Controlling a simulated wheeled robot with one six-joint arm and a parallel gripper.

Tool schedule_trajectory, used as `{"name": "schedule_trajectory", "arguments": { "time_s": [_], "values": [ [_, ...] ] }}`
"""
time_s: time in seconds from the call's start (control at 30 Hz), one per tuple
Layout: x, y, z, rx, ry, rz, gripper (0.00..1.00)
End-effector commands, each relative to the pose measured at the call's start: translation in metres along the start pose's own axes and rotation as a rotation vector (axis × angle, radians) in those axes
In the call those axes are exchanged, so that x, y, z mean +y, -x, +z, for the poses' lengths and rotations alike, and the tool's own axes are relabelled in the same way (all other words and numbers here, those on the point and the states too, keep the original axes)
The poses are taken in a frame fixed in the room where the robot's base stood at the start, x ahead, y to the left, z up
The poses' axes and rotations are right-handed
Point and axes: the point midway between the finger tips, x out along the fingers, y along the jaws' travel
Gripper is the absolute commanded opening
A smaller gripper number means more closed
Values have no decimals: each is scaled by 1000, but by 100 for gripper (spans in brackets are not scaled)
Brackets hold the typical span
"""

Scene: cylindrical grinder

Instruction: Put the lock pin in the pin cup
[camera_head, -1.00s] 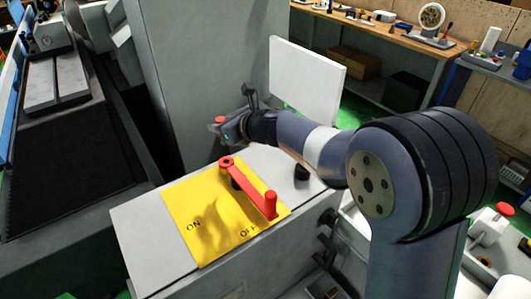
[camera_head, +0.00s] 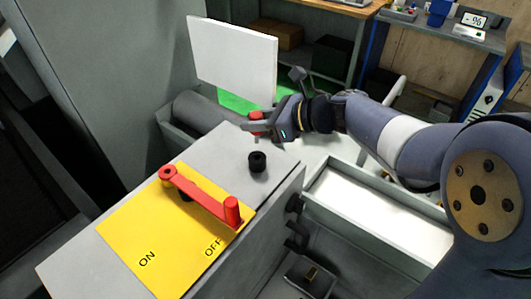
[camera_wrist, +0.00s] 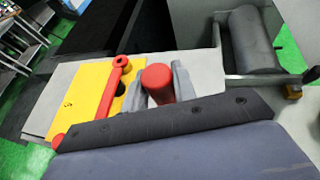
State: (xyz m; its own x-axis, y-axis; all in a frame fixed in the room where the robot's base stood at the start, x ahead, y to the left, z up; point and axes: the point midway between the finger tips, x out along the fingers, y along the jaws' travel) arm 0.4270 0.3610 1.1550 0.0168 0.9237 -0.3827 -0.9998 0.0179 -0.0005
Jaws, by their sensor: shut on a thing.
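In the wrist view, the pin's round red head (camera_wrist: 158,78) sits between the two grey fingers of the gripper (camera_wrist: 161,88). A small black round piece (camera_head: 257,162) stands on the cabinet top, in front of the gripper and apart from it. I cannot tell whether it is the pin cup.
A red lever (camera_head: 205,196) lies across a yellow ON/OFF plate (camera_head: 130,235) on the cabinet top. A white upright panel (camera_head: 232,58) stands behind my gripper. A pale open tray (camera_head: 375,215) is at the right. A grey roller in a trough (camera_wrist: 250,40) shows in the wrist view.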

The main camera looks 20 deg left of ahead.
Motion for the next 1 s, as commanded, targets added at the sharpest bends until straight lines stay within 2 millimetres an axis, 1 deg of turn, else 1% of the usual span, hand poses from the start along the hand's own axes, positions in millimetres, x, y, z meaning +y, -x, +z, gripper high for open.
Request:
{"name": "schedule_trajectory", "arguments": {
  "time_s": [0.03,0.1,0.2,0.33,0.5,0.6,0.83,0.97,1.0],
  "values": [
    [0,-4,-11,1,-6,1,0],
    [0,-9,-22,1,-6,0,0],
    [0,-14,-34,1,-4,0,0],
    [0,-19,-44,0,-3,-1,0],
    [0,-28,-67,0,-5,-1,0],
    [0,-30,-72,-1,-2,-2,0],
    [-1,-30,-72,-1,0,-3,0],
    [-1,-32,-76,-1,0,-2,0],
    [0,-32,-76,0,0,-2,28]
  ]
}}
